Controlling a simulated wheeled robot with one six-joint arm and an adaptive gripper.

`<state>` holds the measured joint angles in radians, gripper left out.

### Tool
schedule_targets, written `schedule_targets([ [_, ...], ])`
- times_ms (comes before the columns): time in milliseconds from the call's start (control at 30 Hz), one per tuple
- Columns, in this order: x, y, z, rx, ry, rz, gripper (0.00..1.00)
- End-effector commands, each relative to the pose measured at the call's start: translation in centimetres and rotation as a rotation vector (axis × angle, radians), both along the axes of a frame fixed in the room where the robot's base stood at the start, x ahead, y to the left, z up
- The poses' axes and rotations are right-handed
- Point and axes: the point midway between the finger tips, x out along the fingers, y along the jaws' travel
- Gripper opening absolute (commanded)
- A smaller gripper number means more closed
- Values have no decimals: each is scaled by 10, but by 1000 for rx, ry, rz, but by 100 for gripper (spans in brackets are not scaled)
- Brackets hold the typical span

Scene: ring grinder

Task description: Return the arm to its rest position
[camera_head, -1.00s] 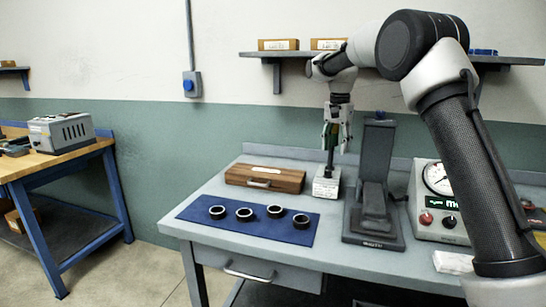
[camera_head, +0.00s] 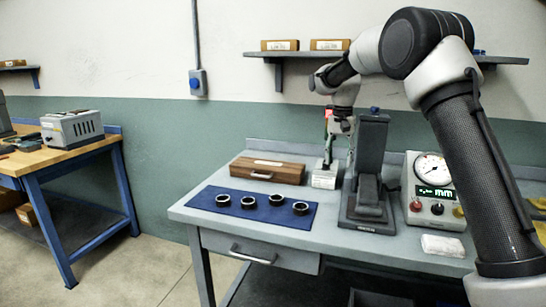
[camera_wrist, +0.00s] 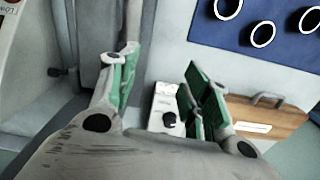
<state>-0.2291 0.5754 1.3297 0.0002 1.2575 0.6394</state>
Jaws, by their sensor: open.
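My gripper (camera_head: 336,122) is at the back of the bench, above a small white block with a dark post (camera_head: 324,178). Its fingers are small and partly unclear there. In the wrist view, the two green-padded fingers of my gripper (camera_wrist: 158,72) are spread apart with nothing between them. The white block (camera_wrist: 165,108) shows beyond and between them, with its dark top knob. My arm reaches in from the right, bent at the elbow and high over the bench.
A dark upright stand (camera_head: 368,180) is close to the right of my gripper. A gauge box (camera_head: 433,190) stands farther right. A wooden box (camera_head: 267,172) and a blue mat (camera_head: 215,203) with several rings lie left. A wall shelf (camera_head: 385,58) hangs behind my arm.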

Motion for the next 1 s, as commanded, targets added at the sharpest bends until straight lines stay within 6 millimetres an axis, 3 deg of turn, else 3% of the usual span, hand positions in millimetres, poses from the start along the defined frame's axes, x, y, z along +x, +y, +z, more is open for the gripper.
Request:
schedule_targets([
  [167,-41,-13,-6,0,19,144,48],
  [367,-99,-37,8,7,8,283,48],
  [467,-139,-53,19,9,-10,348,48],
  [633,-228,-86,38,7,-67,452,48],
  [800,-319,-113,41,-6,-142,499,48],
  [1000,-401,-133,36,-31,-245,458,48],
])
